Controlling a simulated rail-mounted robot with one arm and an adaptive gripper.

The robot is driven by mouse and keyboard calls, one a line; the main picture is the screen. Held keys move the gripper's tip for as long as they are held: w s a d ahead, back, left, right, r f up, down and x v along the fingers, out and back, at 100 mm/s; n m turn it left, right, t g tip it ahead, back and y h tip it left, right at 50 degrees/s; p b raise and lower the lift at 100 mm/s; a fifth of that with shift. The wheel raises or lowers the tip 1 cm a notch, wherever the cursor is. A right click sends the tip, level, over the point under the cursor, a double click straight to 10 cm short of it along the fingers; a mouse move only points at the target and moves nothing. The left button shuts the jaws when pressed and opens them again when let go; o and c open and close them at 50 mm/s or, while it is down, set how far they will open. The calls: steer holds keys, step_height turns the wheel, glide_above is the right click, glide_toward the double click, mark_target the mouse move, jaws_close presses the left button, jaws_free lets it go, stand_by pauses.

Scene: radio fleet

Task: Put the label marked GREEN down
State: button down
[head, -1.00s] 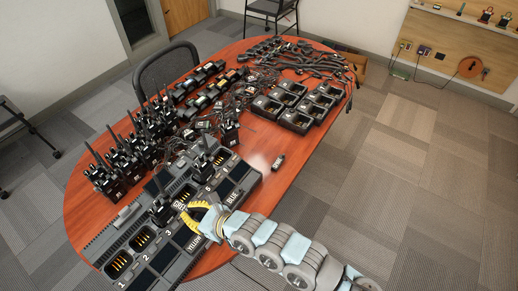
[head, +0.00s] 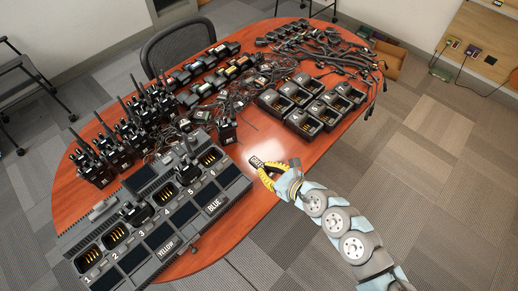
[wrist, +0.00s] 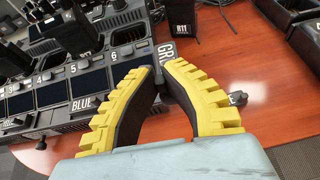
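The dark label with white letters beginning "GRE" (head: 256,161) is at the tip of my gripper, over the bare red table right of the charger bank. It also shows in the wrist view (wrist: 166,50), where its lower end lies between the yellow-padded fingers. My gripper (head: 264,168) appears shut on it; in the wrist view the fingertips (wrist: 160,62) press in from both sides. The rest of the lettering is hidden by a finger. I cannot tell whether the label touches the table.
The charger bank (head: 131,250) with BLUE (head: 216,206) and YELLOW (head: 167,247) labels is left of my gripper. Several radios (head: 120,150) stand behind it. Several black chargers (head: 312,104) are at the right back. A small dark item (wrist: 238,98) lies right of my fingers. Some tabletop nearby is clear.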

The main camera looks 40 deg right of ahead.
steer(key=w+d+f+b, duration=0.2)
steer(key=w+f, duration=0.1)
steer(key=w+d+f+b, duration=0.1)
steer(key=w+d+f, duration=0.1)
steer(key=w+f, duration=0.1)
steer(key=w+d+f+b, duration=0.2)
steer(key=w, duration=0.3)
steer(key=shift+d+f+b, duration=0.3)
steer(key=shift+f, duration=0.1)
steer(key=shift+w+d+f, duration=0.15)
steer(key=shift+w+f, duration=0.3)
steer(key=shift+f, duration=0.1)
step_height(320, 180, down, 3)
steer(key=shift+f+b, duration=0.15)
steer(key=shift+b, duration=0.4)
